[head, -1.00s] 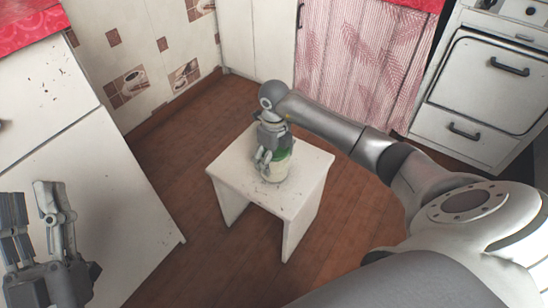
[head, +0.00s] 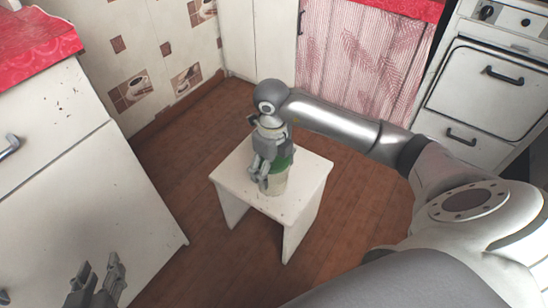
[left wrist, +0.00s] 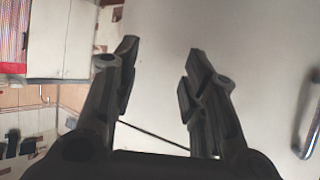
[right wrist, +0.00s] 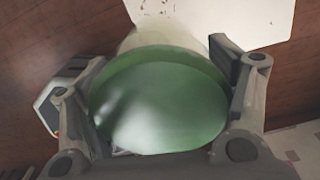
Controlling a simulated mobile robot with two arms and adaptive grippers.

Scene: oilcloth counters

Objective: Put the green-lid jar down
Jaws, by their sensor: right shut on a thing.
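The green-lid jar (head: 276,182) is upright at the white stool (head: 303,186), over the front part of its top. I cannot tell whether its base touches the stool. My right gripper (head: 262,176) is shut on the jar, its fingers around the upper part and lid. In the right wrist view the green lid (right wrist: 160,98) fills the space between the fingers, and the stool's top (right wrist: 240,15) shows beyond. My left gripper (head: 97,277) is empty, its fingers apart, low at the left; the left wrist view (left wrist: 160,70) shows it open in front of a white cabinet face.
A white cabinet (head: 85,170) with a red cloth (head: 40,42) on top stands at the left. A white stove (head: 470,95) stands at the back right, beside a pink curtain (head: 355,60). Brown wooden floor (head: 180,135) is clear around the stool.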

